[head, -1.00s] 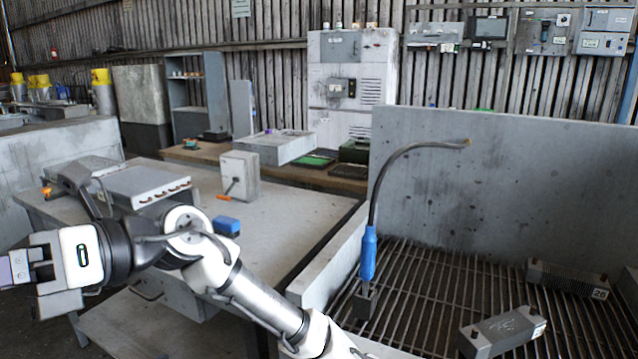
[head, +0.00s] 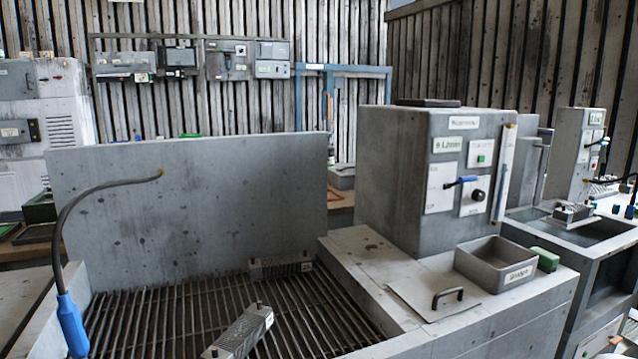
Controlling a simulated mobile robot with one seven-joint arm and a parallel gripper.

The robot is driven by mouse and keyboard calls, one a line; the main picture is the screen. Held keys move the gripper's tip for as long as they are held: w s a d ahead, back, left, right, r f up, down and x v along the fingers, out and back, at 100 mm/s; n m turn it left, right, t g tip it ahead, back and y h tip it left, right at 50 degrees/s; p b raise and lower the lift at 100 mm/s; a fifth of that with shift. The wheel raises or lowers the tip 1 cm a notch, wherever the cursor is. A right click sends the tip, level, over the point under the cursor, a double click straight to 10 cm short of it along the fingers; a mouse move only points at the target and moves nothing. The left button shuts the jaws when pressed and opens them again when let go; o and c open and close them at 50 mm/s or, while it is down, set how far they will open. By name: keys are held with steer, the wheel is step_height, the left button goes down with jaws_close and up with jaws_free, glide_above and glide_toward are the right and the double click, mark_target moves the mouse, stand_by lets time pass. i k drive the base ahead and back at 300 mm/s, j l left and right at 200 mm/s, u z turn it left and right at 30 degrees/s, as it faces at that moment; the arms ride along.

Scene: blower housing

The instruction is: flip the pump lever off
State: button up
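A grey control cabinet (head: 390,165) stands right of centre. On its front is a small lever with a blue grip (head: 462,181), lying roughly horizontal on a pale plate (head: 440,190). I cannot read the small print beside it, so I cannot tell if this is the pump lever. A black knob (head: 477,195) and a green button (head: 481,158) sit to its right. Another dark lever (head: 601,142) shows on a farther cabinet (head: 575,150) at the right. My gripper is out of view.
A ledge with a black-handled lid (head: 425,290), a grey bin (head: 496,264) and a green block (head: 545,259) lies before the cabinet. A slatted basin (head: 170,310) holds two grey blocks. A blue-handled hose (head: 72,322) stands at left.

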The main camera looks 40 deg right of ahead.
mark_target(461, 179)
steer(key=z, duration=1.85)
steer(key=i+z, duration=0.5)
steer(key=i, duration=0.25)
